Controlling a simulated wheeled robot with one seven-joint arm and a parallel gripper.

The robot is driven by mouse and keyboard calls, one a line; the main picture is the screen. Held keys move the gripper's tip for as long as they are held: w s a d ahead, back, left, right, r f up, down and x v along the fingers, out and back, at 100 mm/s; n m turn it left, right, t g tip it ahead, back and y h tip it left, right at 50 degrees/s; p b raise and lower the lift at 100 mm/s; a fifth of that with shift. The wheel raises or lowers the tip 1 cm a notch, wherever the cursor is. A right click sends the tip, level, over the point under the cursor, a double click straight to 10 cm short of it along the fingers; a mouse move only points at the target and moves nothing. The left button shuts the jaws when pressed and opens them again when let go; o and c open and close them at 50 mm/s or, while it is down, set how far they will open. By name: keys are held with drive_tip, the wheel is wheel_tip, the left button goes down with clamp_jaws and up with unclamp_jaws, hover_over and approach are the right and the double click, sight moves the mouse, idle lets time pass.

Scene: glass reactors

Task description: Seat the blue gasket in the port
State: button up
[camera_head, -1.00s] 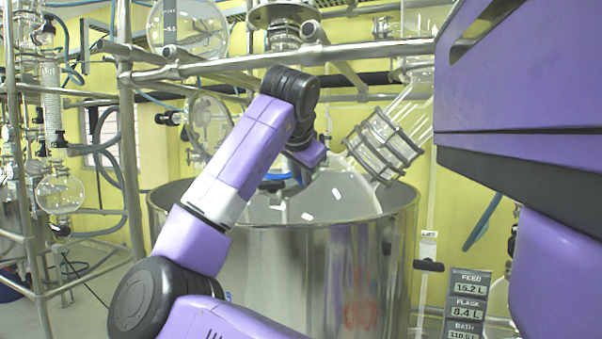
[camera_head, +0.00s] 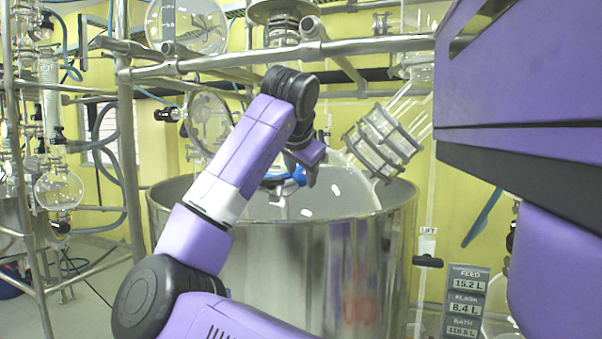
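My gripper (camera_head: 308,176) is small and partly hidden behind my arm's wrist, over the mouth of the large steel vessel. A bright blue curved piece, which looks like the blue gasket (camera_head: 297,176), shows right beside the fingers, on their left. It is tilted and partly covered by my forearm. The fingers and the blue piece appear to meet, but I cannot make out whether the fingers are closed on it. I cannot make out the port; my arm covers part of the area behind the gripper.
The steel vessel (camera_head: 300,270) has an open rim below the gripper. A glass coil section (camera_head: 382,145) slants just right of it. A metal rail (camera_head: 370,47) crosses above. A readout panel (camera_head: 466,302) stands at the lower right.

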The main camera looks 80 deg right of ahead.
drive_tip(key=w+b+v, duration=0.1)
drive_tip(key=v, duration=0.6)
drive_tip(key=shift+s+a+r, duration=0.25)
drive_tip(key=shift+s+a, duration=0.05)
drive_tip(key=shift+s, duration=0.2)
idle(0.6)
